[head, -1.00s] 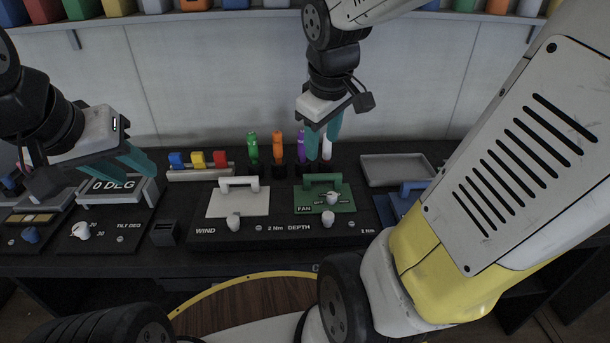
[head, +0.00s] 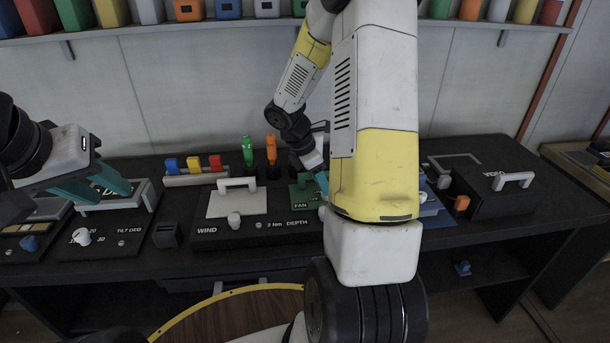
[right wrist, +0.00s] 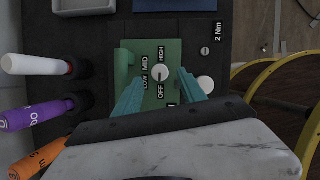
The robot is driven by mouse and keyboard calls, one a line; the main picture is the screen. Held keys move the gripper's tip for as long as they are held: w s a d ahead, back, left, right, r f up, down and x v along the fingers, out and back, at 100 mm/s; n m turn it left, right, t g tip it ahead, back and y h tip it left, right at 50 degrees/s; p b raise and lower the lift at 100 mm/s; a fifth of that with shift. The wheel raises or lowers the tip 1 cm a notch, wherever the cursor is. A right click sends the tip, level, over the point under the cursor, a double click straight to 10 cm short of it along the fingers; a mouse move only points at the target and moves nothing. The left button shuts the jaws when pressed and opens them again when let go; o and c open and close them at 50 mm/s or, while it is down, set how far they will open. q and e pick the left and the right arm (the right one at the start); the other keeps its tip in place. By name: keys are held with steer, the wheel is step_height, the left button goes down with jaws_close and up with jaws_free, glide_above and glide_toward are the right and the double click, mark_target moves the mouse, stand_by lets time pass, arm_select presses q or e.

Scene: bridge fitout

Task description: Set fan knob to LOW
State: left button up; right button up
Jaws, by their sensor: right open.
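The fan knob (right wrist: 161,73) is a small white dial on the green FAN panel (right wrist: 170,48), ringed by the labels LOW, MID, HIGH and OFF. A dark pointer mark on it seems to face OFF. My right gripper (right wrist: 158,80) is open, with one teal finger on each side of the knob in the right wrist view; I cannot tell whether they touch it. In the head view my right gripper (head: 322,182) is over the green panel (head: 302,197), and my arm hides the knob. My left gripper (head: 105,187) is open and empty by the tilt display.
The white DEPTH knob (right wrist: 206,84) sits close beside the right finger. Purple (right wrist: 38,113), orange (right wrist: 40,158) and white-handled (right wrist: 35,65) tools stand near the panel. The white WIND panel (head: 237,203) is left of the fan panel.

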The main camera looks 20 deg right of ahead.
steer(key=shift+x, duration=1.7)
steer(key=shift+c, duration=0.5)
jaws_close()
steer(key=m+g, duration=0.1)
steer(key=m, duration=0.1)
steer(key=m+g, duration=0.1)
steer(key=m, duration=0.2)
steer(key=shift+w+y, duration=0.2)
steer(key=shift+y, duration=0.1)
steer(key=m+g+y, duration=0.1)
steer(key=m, duration=0.5)
steer(key=shift+w+d+m+g+y, duration=0.1)
steer(key=shift+d+m+g+y, duration=0.05)
steer(key=shift+m+g+y, duration=0.2)
